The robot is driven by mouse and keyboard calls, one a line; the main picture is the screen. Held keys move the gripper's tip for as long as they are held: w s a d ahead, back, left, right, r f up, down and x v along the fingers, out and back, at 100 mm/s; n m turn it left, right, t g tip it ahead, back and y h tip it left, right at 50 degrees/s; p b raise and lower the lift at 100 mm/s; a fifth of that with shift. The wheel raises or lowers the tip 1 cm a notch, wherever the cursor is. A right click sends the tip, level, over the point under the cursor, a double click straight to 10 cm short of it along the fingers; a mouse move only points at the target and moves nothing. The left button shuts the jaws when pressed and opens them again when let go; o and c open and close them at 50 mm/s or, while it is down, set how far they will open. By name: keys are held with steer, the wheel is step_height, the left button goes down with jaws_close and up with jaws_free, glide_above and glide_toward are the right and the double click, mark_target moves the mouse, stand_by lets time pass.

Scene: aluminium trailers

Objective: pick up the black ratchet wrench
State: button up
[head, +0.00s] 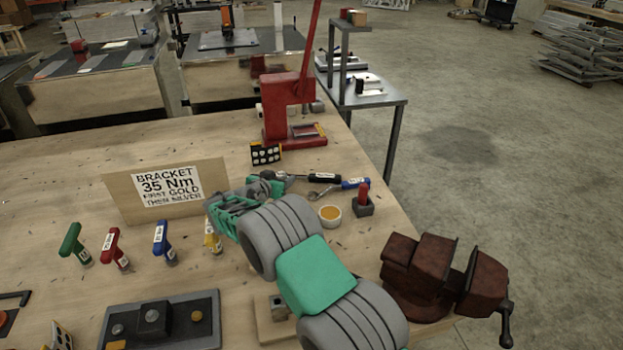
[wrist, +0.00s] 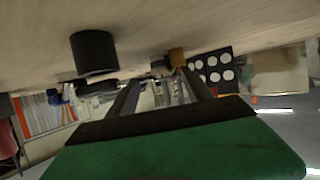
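The black ratchet wrench (head: 325,178) lies on the wooden bench in the head view, its black handle to the right and its metal part to the left. My gripper (head: 268,180) is low over the bench, just left of the wrench's metal end; my wrist partly hides its fingers. In the wrist view my gripper (wrist: 162,92) has its two dark fingers apart, with nothing clearly held between them. A blurred dark cylinder stands out at upper left there; I cannot tell whether it is part of the wrench.
A blue-handled wrench (head: 353,184), white cup (head: 330,217) and red-topped black block (head: 363,205) lie nearby. A dotted black block (head: 266,154) and red press (head: 290,100) stand behind. A sign (head: 120,195) is left; a rusty vise (head: 430,270) is at right.

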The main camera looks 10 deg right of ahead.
jaws_close()
stand_by(0.4)
stand_by(0.4)
